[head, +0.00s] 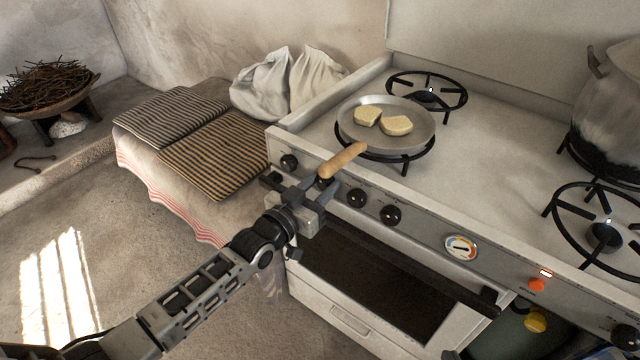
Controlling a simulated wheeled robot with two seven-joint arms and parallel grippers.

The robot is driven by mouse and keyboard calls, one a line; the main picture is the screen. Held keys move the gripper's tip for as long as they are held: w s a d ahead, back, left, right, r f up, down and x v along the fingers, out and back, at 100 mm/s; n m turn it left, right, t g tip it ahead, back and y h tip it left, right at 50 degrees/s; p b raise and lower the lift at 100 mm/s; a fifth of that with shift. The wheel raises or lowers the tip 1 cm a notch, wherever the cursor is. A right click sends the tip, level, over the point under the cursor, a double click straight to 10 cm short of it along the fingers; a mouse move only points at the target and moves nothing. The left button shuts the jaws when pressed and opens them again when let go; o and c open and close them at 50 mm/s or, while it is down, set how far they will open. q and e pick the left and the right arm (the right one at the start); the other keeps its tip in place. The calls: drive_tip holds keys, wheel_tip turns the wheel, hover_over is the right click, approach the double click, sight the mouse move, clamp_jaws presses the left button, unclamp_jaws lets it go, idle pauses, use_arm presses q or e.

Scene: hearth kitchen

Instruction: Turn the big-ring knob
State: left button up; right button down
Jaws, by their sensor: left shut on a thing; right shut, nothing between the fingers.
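A row of black knobs runs along the stove's front panel: one at the left end (289,161), one just below the tip of the pan's handle (325,183), then two more (357,197) (391,215). No marking I can read tells which is the big-ring knob. My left gripper (318,190) reaches in from the lower left and is shut at the knob below the pan handle, with its fingers partly hiding that knob. The knob's angle is too small to read. My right gripper is out of view.
A frying pan (362,138) with two pale slices sits on the front left burner, its wooden handle (343,160) jutting over my gripper. The oven door's dark handle bar (488,297) runs below the knobs. A large pot (612,110) stands at the right.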

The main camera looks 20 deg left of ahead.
use_arm(q)
drive_tip(key=n, duration=0.5)
drive_tip(key=shift+a+n, duration=0.1)
drive_tip(key=shift+n, duration=0.2)
drive_tip(key=shift+f+n+b, duration=0.1)
drive_tip(key=shift+n+b, duration=0.2)
drive_tip(key=shift+n, duration=1.9)
drive_tip(key=o, duration=1)
drive_tip(key=v, duration=1.6)
drive_tip(key=shift+p, duration=0.35)
